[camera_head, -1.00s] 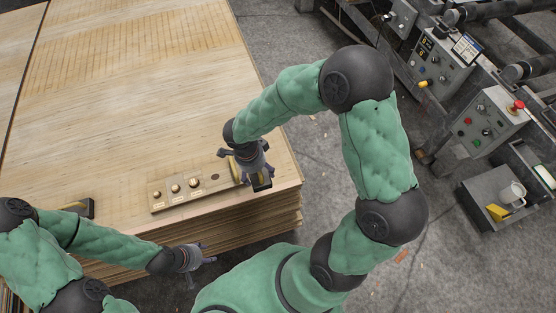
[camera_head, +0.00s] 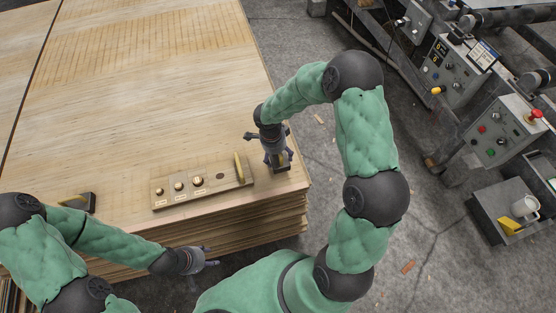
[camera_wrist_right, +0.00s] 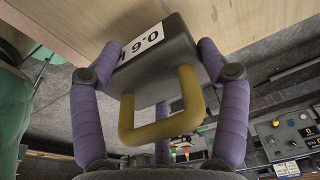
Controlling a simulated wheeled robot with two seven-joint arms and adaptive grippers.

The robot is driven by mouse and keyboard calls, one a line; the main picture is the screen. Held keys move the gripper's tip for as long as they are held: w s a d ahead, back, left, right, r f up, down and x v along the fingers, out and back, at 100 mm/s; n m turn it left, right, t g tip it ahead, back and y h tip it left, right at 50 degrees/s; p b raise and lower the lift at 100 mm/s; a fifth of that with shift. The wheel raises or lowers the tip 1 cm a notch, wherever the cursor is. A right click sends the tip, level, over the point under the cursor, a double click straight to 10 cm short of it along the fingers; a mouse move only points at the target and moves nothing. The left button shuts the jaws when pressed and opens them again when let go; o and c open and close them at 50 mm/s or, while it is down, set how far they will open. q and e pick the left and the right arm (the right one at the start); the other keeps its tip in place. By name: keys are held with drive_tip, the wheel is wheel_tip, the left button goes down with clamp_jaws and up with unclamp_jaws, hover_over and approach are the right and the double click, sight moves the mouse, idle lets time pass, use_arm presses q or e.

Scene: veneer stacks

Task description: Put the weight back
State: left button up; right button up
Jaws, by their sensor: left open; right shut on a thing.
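My right gripper (camera_head: 277,158) is shut on a dark block-shaped weight (camera_head: 281,165) near the right edge of the veneer stack. In the right wrist view the weight (camera_wrist_right: 160,60) has a yellow loop handle (camera_wrist_right: 165,125) and a white label with partly visible digits; the purple fingers stand on either side. I cannot tell whether it touches the veneer. A wooden weight board (camera_head: 210,193) lies just left of it, holding several brass knobs and a yellow upright piece (camera_head: 239,168) at its right end. My left gripper (camera_head: 205,260) is open and empty in front of the stack.
Another dark block with a yellow part (camera_head: 88,202) sits on the veneer stack (camera_head: 150,100) at the left. The veneer behind the board is clear. Control boxes (camera_head: 500,130) and a grey tray (camera_head: 485,205) with a mug (camera_head: 524,207) stand at the right, beyond open floor.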

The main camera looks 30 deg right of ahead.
sight(278, 160)
wheel_tip(278, 160, down, 4)
drive_tip(key=shift+w+d+r+b, duration=0.15)
drive_tip(key=shift+r+b, duration=0.1)
drive_tip(key=shift+b, duration=0.5)
drive_tip(key=o, duration=1.7)
